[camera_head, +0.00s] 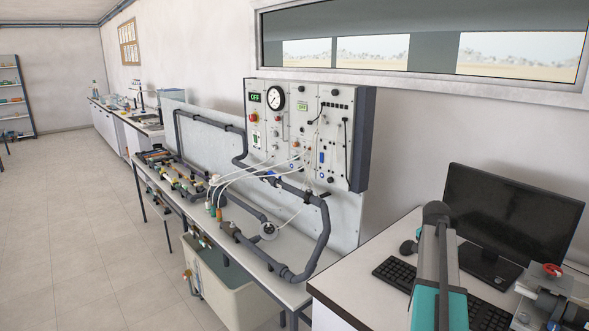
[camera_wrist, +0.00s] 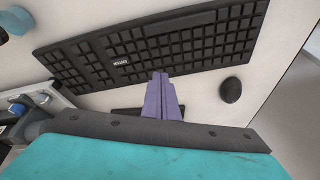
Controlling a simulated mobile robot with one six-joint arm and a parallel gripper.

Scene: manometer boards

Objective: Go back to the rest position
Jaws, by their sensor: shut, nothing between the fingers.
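My gripper (camera_wrist: 161,82) shows in the wrist view as two purple fingers shut together with nothing between them. It is over the white desk, just in front of the black keyboard (camera_wrist: 150,45). The fingertips look apart from the keyboard, though the exact height is hard to tell. In the head view my arm rises at the lower right over the desk, and the fingers cannot be made out there.
The keyboard (camera_head: 392,274) and monitor (camera_head: 510,215) stand on the desk (camera_head: 335,285) close to my arm. A mouse (camera_wrist: 231,90) lies right of the fingers. The manometer board (camera_head: 296,150) with pipework stands beyond. Open floor (camera_head: 80,230) is at left.

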